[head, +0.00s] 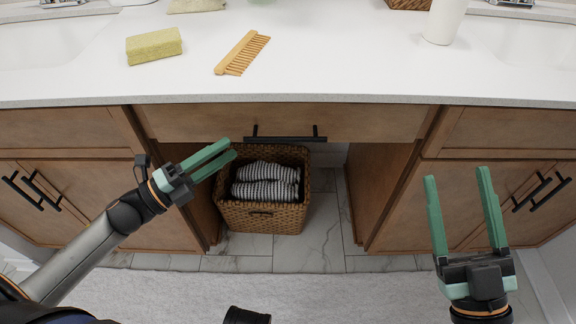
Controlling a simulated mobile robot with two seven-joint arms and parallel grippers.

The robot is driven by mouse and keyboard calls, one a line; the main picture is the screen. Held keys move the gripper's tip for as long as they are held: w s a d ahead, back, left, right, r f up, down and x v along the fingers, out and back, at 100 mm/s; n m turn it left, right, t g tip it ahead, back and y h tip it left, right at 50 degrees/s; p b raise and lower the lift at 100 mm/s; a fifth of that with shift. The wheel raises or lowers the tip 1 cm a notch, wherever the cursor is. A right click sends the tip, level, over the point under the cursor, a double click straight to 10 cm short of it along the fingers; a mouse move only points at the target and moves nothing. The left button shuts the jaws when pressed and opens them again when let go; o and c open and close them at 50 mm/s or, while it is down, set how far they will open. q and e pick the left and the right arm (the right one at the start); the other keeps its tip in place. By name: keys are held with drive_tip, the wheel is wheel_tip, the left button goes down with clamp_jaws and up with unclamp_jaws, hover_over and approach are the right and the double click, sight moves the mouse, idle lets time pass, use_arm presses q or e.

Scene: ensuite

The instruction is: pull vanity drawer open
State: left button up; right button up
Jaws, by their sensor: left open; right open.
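The vanity drawer (375,121) is a wide wooden front under the middle of the white countertop. It looks flush with the frame around it. Its black bar handle (285,138) runs sideways along the lower part of the front. My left gripper (225,151) is open and empty, with green fingers pointing right and up, a little left of the handle and apart from it. My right gripper (457,174) is open and empty, well to the right of the handle, its fingers pointing up the picture in front of the right cabinet.
A wicker basket (262,217) with striped towels (266,181) stands on the floor below the drawer. Cabinet doors with black handles flank the open bay. A sponge (154,46), a wooden comb (242,53) and a white cup (443,22) are on the countertop (330,75).

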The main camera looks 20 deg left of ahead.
sight(284, 140)
use_arm(q)
drive_tip(key=w+d+m+g+h+b, duration=0.1)
drive_tip(key=d+m, duration=0.1)
drive_tip(key=d, duration=0.1)
drive_tip(key=w+d+r+m+g+h+b, duration=0.1)
drive_tip(key=w+d+m, duration=0.1)
drive_tip(key=d+m, duration=0.1)
drive_tip(key=w+d+r+m+g+h+b, duration=0.1)
drive_tip(key=w+d+m, duration=0.1)
drive_tip(key=d, duration=0.3)
drive_tip(key=shift+w+d+m+g+h+b, duration=0.1)
drive_tip(key=shift+d+m+g+h+b, duration=0.05)
drive_tip(key=shift+m+g+h+b, duration=0.2)
use_arm(e)
drive_tip(key=s+n+y, duration=0.1)
drive_tip(key=s+y, duration=0.1)
drive_tip(key=s+r+n+y, duration=0.1)
drive_tip(key=s+n+y, duration=0.1)
drive_tip(key=shift+s+a+r+y, duration=0.2)
drive_tip(key=shift+s+y, duration=0.1)
drive_tip(key=shift+y, duration=0.1)
use_arm(q)
clamp_jaws()
idle(0.7)
